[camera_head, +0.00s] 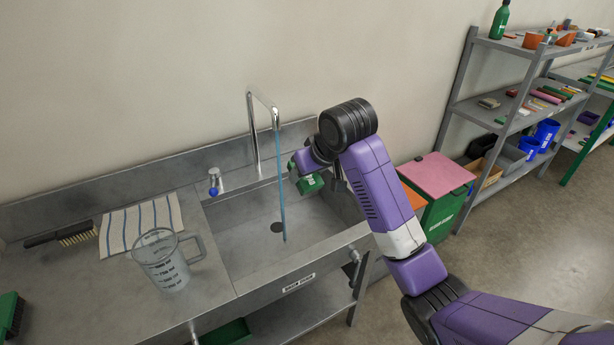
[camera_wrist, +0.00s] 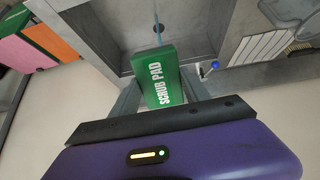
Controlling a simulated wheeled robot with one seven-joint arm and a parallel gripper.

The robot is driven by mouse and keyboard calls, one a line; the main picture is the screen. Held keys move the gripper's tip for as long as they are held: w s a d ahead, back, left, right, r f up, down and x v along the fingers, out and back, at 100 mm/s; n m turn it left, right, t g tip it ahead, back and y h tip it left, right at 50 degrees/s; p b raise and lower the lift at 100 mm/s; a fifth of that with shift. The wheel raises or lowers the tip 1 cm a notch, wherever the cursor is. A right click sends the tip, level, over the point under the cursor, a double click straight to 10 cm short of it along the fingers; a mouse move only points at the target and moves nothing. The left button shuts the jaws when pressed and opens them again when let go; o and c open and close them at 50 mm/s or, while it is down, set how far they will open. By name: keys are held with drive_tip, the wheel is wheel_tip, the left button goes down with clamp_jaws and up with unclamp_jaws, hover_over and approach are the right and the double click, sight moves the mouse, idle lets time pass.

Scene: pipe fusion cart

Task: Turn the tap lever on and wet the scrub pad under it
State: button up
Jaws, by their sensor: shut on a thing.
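My gripper (camera_wrist: 160,88) is shut on the green scrub pad (camera_wrist: 163,72), labelled SCRUB PAD. In the head view the pad (camera_head: 308,186) is held above the right part of the sink basin (camera_head: 245,215). A blue water stream (camera_head: 283,205) falls from the tall chrome tap (camera_head: 254,125) into the basin, just left of the pad. In the wrist view the stream (camera_wrist: 156,28) shows beyond the pad's far edge; I cannot tell whether it touches the pad. The blue-tipped tap lever (camera_head: 214,187) stands left of the tap, and also shows in the wrist view (camera_wrist: 214,65).
A clear measuring jug (camera_head: 165,262), a striped cloth (camera_head: 140,222) and a brush (camera_head: 76,234) lie on the counter left of the sink. Bins with pink (camera_head: 437,174) and orange lids stand to the right, before a loaded shelf rack (camera_head: 462,108).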

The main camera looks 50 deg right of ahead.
drive_tip(key=w+d+f+b, duration=0.1)
drive_tip(key=w+d+b, duration=0.1)
drive_tip(key=w, duration=0.4)
drive_tip(key=w+d+f+b, duration=0.1)
drive_tip(key=w+d+b, duration=0.1)
drive_tip(key=w, duration=0.5)
drive_tip(key=shift+d+f+b, duration=0.15)
drive_tip(key=shift+f+b, duration=0.25)
drive_tip(key=shift+b, duration=0.15)
drive_tip(key=shift+s, duration=0.1)
idle(0.4)
drive_tip(key=s+a+p, duration=0.2)
drive_tip(key=s+p, duration=0.2)
drive_tip(key=s, duration=0.3)
drive_tip(key=shift+s+a, duration=0.2)
drive_tip(key=shift+a, duration=0.1)
idle(0.3)
idle(1.1)
